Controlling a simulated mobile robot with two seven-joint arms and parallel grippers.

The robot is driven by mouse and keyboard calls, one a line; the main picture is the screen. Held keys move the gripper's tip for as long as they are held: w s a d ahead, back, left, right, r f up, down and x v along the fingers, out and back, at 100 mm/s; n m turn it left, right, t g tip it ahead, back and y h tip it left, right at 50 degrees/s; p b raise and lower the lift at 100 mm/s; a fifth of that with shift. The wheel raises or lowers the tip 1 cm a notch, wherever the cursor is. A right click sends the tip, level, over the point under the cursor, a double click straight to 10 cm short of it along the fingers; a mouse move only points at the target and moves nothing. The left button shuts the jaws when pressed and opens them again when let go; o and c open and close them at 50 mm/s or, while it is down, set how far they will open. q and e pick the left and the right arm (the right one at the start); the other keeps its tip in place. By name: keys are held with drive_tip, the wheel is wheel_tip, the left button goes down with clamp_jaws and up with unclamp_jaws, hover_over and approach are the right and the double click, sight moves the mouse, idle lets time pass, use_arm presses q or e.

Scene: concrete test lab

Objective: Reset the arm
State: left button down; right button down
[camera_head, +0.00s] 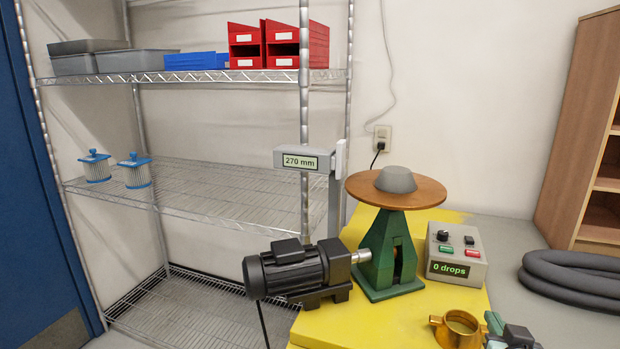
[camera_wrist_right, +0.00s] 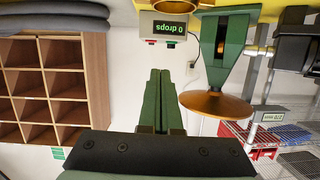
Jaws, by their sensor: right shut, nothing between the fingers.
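My right gripper (camera_head: 494,322) shows at the bottom right of the head view, partly cut off by the lower edge, just right of a brass cup with small handles (camera_head: 437,321). In the right wrist view, which is upside down, its two green fingers (camera_wrist_right: 158,75) lie together with nothing between them. The same view shows the round wooden disc (camera_wrist_right: 220,108) on a green stand and the control box reading "0 drops" (camera_wrist_right: 172,27). My left gripper is not in view.
On the yellow mat (camera_head: 360,325) stand the green stand (camera_head: 378,262), a black motor (camera_head: 290,272) and the control box (camera_head: 455,268). A grey coiled hose (camera_head: 570,285) lies right. Wire shelves (camera_head: 220,195) hold bins and two blue-topped filters (camera_head: 135,172). A wooden cabinet (camera_head: 575,140) stands right.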

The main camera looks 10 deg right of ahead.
wheel_tip(320, 180, down, 9)
drive_tip(key=a+n+g+y, duration=0.1)
drive_tip(key=a+n+y, duration=0.1)
drive_tip(key=n, duration=0.2)
drive_tip(key=s+a+f+n+g+y, duration=0.25)
drive_tip(key=s+a+f+n, duration=0.2)
drive_tip(key=s+f, duration=0.6)
drive_tip(key=s+a+f+n+g+y, duration=0.2)
drive_tip(key=s+a+f+n+y, duration=0.4)
drive_tip(key=f, duration=0.7)
drive_tip(key=a+m+t+h, duration=0.1)
drive_tip(key=a+m, duration=0.6)
drive_tip(key=a, duration=0.3)
drive_tip(key=shift+r+h, duration=0.3)
drive_tip(key=shift+h, duration=0.05)
